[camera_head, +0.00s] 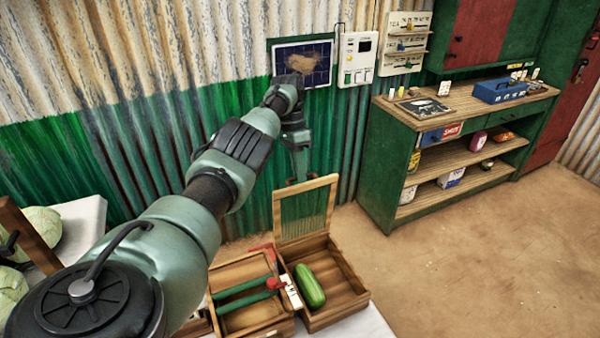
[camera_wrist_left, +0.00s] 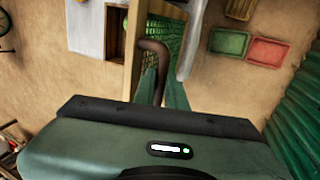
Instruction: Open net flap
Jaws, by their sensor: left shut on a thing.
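The net flap (camera_head: 277,220), a wooden frame with green netting, stands raised at the back edge of a wooden box (camera_head: 347,283) in the head view. The box is open from above and a green cucumber (camera_head: 309,286) lies in it. My left gripper (camera_head: 300,175) is at the flap's top edge. In the left wrist view, the fingers (camera_wrist_left: 162,92) are shut on a brown curved handle (camera_wrist_left: 154,47) beside the flap's wooden frame (camera_wrist_left: 131,62). The handle's grip is partly hidden between the fingers. My right gripper is in neither view.
A second wooden box (camera_head: 224,272) with green and red handled tools adjoins on the left. Cabbages (camera_head: 43,225) lie at far left. A green shelf unit (camera_head: 388,160) stands at right. Green and red trays (camera_wrist_left: 230,42) show in the wrist view. The floor between is clear.

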